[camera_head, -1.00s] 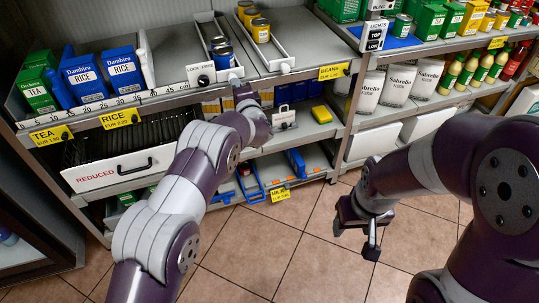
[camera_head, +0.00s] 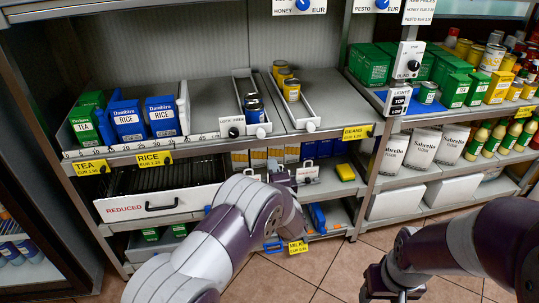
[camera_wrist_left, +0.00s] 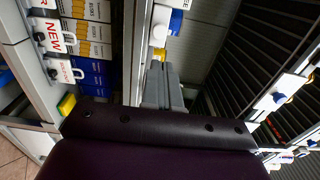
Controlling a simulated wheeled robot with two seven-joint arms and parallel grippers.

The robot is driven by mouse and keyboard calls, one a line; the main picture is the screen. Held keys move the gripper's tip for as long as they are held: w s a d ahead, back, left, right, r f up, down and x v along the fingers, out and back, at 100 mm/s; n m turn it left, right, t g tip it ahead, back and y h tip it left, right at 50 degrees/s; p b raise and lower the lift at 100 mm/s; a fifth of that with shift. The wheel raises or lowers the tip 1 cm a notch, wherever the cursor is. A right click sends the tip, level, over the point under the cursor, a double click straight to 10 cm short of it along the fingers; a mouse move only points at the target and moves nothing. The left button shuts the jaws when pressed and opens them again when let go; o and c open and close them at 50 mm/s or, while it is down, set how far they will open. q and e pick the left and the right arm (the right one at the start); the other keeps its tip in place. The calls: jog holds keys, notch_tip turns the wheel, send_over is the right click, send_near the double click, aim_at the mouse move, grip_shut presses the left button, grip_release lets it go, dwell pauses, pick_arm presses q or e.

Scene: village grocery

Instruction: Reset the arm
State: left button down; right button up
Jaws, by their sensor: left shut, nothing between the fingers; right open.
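My left arm reaches up from the bottom in the head view, and its gripper (camera_head: 281,174) is in front of the shelf unit, just below the upper shelf's front edge. Its grey fingers (camera_wrist_left: 163,88) are together and empty in the left wrist view. My right gripper (camera_head: 392,294) hangs low at the right of the head view, partly cut off by the bottom edge. It is open and away from the shelves.
The upper shelf holds rice packs (camera_head: 128,120), a tea pack (camera_head: 84,125) and two can trays, one with blue cans (camera_head: 253,107), one with yellow cans (camera_head: 291,88). Below are a REDUCED drawer (camera_head: 160,201) and small boxes. Tiled floor (camera_head: 345,262) is clear between the arms.

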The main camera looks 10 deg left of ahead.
pick_arm(q)
jog(key=s+d+f+n+g+h, duration=0.4)
jog(key=s+f+n+g+h, duration=0.3)
jog(key=s+f+g, duration=0.4)
jog(key=s+a+r+n+g, duration=0.2)
jog(key=s+a+r, duration=0.15)
jog(key=s, duration=0.45)
jog(key=s+a+r+n+g+y, duration=0.1)
jog(key=s+a+r+n+g, duration=0.1)
jog(key=s+a, duration=0.45)
jog(key=s+a+r+n+g, duration=0.2)
jog(key=s+a, duration=0.1)
jog(key=s, duration=0.7)
jog(key=a+r+n+t+p, duration=0.1)
jog(key=a+r+p, duration=0.2)
jog(key=r+p, duration=1.5)
notch_tip(320, 180, up, 4)
jog(key=shift+w+f+p, duration=0.1)
jog(key=shift+w+p, duration=0.15)
jog(key=shift+p, duration=0.05)
